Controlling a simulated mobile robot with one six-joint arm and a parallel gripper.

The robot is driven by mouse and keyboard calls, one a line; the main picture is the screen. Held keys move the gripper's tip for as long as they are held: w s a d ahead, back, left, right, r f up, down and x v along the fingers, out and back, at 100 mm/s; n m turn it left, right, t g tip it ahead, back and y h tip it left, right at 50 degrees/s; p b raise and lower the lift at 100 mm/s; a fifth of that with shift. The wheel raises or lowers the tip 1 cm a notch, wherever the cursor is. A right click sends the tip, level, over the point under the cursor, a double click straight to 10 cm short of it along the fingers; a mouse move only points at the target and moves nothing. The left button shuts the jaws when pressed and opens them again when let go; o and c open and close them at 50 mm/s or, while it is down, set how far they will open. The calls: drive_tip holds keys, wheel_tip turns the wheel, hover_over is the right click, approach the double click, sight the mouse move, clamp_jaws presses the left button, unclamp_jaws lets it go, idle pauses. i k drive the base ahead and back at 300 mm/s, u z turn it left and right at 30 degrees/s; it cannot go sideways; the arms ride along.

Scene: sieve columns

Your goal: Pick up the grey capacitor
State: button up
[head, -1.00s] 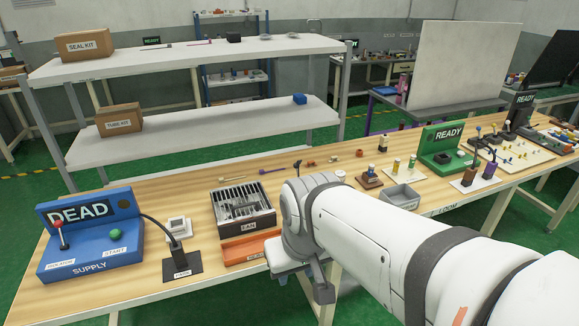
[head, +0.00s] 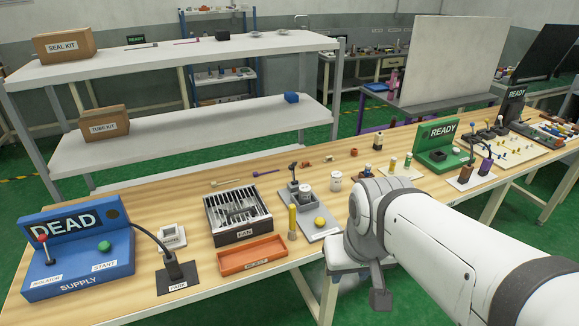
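I cannot pick out the grey capacitor with certainty. A white cylinder (head: 336,181) stands just behind the plate. My gripper (head: 352,256) is at the bench's front edge, right of the plate and apart from these objects. Its fingers are not clearly visible.
The fan box (head: 240,213), orange tray (head: 250,258), park stand (head: 176,276) and blue supply unit (head: 75,265) stand to the left. The green READY unit (head: 437,143) and small parts are to the right. A shelf (head: 200,125) rises behind the bench.

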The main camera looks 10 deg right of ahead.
sight(305, 190)
drive_tip(key=u, duration=0.05)
drive_tip(key=i, duration=0.95)
drive_tip(key=z, duration=0.1)
